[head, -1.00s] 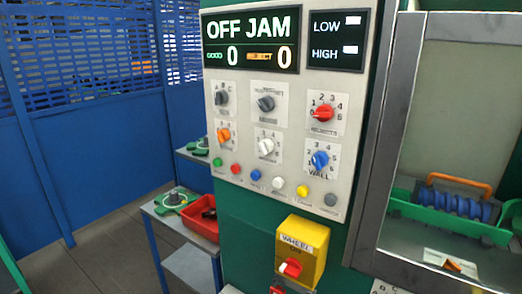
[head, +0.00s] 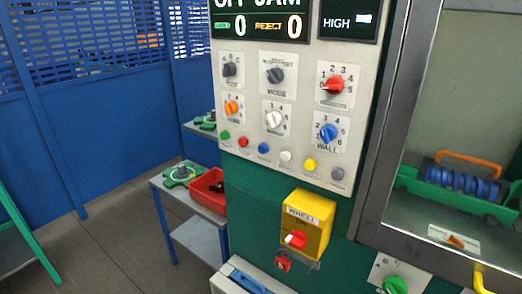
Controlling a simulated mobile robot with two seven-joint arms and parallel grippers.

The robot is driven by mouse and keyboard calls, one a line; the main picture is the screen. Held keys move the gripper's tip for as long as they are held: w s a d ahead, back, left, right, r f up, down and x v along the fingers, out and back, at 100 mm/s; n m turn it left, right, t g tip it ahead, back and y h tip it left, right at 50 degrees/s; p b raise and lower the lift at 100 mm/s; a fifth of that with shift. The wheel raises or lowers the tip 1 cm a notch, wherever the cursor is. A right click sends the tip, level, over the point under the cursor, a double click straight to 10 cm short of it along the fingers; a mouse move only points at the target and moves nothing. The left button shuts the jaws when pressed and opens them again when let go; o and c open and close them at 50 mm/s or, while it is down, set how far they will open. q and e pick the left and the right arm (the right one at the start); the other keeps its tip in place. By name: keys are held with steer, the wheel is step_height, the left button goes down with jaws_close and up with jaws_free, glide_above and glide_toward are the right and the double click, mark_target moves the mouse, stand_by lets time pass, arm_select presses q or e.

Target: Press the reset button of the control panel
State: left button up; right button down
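The control panel (head: 297,112) is a light grey plate on a green machine, with a dark display (head: 260,25) at its top reading "OFF JAM" with zeros, its upper edge cut off. Below several knobs runs a row of small buttons: green (head: 225,135), red (head: 243,142), blue (head: 263,148), white (head: 286,156), yellow (head: 309,164) and grey (head: 337,173). The labels under the buttons are too small to read, so I cannot tell which is reset. Neither of my grippers is in view.
A yellow "WHEEL" switch box (head: 307,225) with a red knob juts out below the panel. A glazed metal-framed door (head: 385,120) is to the right. A side table (head: 208,196) with a red bin (head: 207,187) stands left. Open floor (head: 110,235) lies between blue fences and the machine.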

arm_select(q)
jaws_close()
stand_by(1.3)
